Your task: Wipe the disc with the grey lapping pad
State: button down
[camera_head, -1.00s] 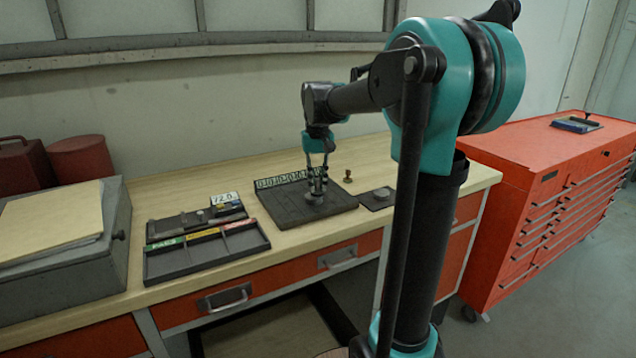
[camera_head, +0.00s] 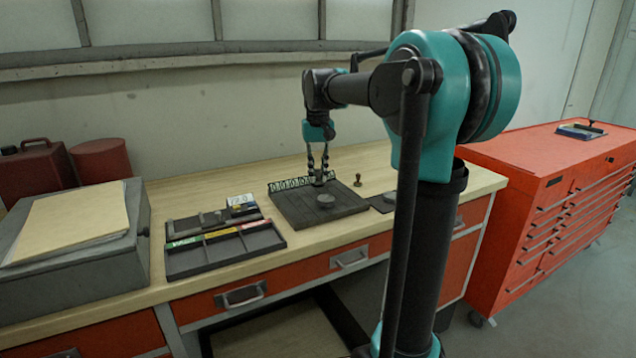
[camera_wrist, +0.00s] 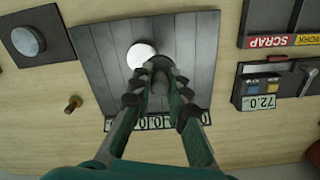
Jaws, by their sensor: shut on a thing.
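The disc (camera_head: 325,201) is a round grey piece lying flat on a dark slatted board (camera_head: 345,210); it shines bright in the wrist view (camera_wrist: 141,55). My gripper (camera_head: 319,175) points down over the back part of the board, behind the disc. Its fingers are shut on a grey piece (camera_wrist: 160,68), apparently the lapping pad, partly hidden by the fingers. In the wrist view the held piece is close beside the disc. I cannot tell whether it touches the disc or the board.
A numbered strip (camera_head: 303,183) edges the board's back. A brass knob-like piece (camera_head: 358,181) and a small dark mat (camera_wrist: 58,28) with another round grey piece (camera_wrist: 28,41) are beside it. A labelled tray (camera_head: 225,250) lies left; a grey box (camera_head: 75,260) stands farther left.

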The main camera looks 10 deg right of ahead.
aim_at(318, 169)
jog(key=shift+r, duration=1.5)
